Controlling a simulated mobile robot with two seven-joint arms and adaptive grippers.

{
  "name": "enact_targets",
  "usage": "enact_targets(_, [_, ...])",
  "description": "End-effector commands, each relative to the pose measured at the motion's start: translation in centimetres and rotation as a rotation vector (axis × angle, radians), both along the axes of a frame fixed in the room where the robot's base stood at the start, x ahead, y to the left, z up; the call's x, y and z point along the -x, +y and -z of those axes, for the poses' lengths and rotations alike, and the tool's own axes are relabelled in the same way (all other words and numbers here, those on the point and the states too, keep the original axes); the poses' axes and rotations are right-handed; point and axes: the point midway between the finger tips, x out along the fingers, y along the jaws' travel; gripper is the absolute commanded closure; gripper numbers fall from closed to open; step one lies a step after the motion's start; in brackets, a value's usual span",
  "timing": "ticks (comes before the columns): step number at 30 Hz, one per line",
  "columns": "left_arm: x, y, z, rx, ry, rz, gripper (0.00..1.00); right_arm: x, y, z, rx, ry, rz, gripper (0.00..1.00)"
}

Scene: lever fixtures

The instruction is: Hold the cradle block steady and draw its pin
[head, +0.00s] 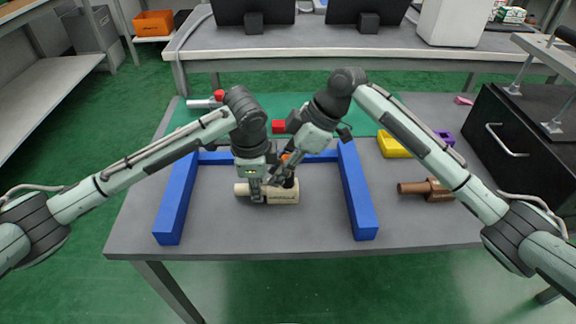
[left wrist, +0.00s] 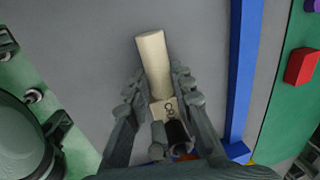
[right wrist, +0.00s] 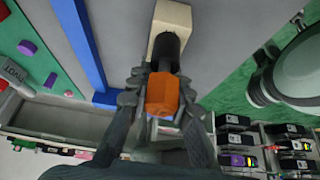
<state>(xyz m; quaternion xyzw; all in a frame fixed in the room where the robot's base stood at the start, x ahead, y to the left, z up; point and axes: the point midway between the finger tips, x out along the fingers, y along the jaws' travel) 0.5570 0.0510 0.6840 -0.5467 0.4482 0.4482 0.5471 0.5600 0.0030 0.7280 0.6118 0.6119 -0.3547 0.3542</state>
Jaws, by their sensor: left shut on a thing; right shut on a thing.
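The cream cradle block (head: 284,196), with lettering on its side, lies on the grey table between blue rails. A cream round bar (left wrist: 153,62) sticks out of its end. My left gripper (head: 257,196) is shut on the block near that bar; its fingers flank it in the left wrist view (left wrist: 158,88). A black cylinder (right wrist: 166,48) stands on the block, below the pin's orange head (right wrist: 162,94). I cannot tell whether the cylinder belongs to pin or block. My right gripper (right wrist: 160,82) is shut on the orange head, which its fingers partly hide in the head view.
Blue rails stand left (head: 175,200), right (head: 357,190) and behind. A red cube (head: 278,127), yellow block (head: 393,145) and red-knobbed grey piece (head: 207,102) lie farther back. A brown piece (head: 428,189) lies right. The front table strip is clear.

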Motion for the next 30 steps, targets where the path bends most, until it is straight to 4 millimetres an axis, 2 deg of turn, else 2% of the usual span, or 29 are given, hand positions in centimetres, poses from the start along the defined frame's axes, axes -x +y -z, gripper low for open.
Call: enact_targets(30, [-0.01, 0.03, 0.01, -0.001, 0.000, 0.000, 1.00, -0.02, 0.01, -0.65, -0.001, -0.001, 0.000, 1.00])
